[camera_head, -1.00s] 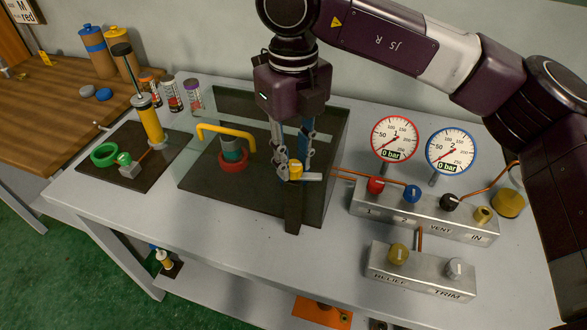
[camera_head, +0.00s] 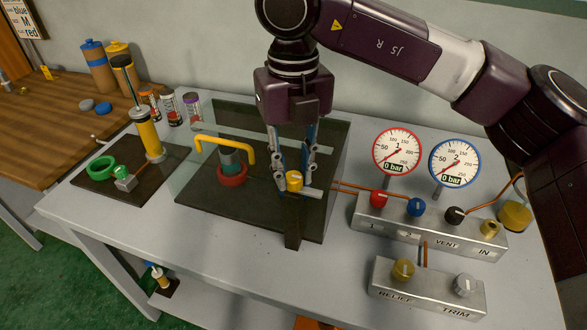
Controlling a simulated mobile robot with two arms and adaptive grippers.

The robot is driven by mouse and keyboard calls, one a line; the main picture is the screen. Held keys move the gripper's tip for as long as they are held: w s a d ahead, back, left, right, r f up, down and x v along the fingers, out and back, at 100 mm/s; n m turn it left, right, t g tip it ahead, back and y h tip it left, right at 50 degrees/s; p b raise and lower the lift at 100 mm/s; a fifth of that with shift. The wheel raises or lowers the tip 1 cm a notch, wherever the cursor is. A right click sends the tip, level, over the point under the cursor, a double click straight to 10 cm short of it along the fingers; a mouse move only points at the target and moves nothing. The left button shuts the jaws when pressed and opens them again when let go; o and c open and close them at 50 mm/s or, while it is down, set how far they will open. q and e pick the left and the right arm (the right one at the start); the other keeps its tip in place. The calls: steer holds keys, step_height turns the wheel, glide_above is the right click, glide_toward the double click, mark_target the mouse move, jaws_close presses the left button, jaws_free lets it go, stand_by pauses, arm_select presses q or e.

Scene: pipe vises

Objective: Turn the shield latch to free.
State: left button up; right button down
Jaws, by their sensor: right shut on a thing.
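The shield latch is a yellow knob (camera_head: 294,182) on top of a dark post (camera_head: 292,236) at the front edge of the clear shield (camera_head: 335,165). My right gripper (camera_head: 293,184) points down over the post, its two fingers on either side of the knob, shut on it. The shield has a yellow handle (camera_head: 225,141) and stands over a dark plate with a red ring (camera_head: 233,177) inside. My left gripper is out of view.
Right of the shield stand two gauges (camera_head: 397,151) and (camera_head: 455,163), both at 0 bar, above a valve block (camera_head: 425,236). A RELIEF and TRIM block (camera_head: 425,292) sits in front. A yellow hand pump (camera_head: 147,135) stands left. The table's front left is clear.

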mark_target(293, 175)
steer(key=c, duration=1.7)
jaws_free()
steer(key=shift+r, duration=0.1)
steer(key=shift+o, duration=0.2)
step_height(293, 175, up, 12)
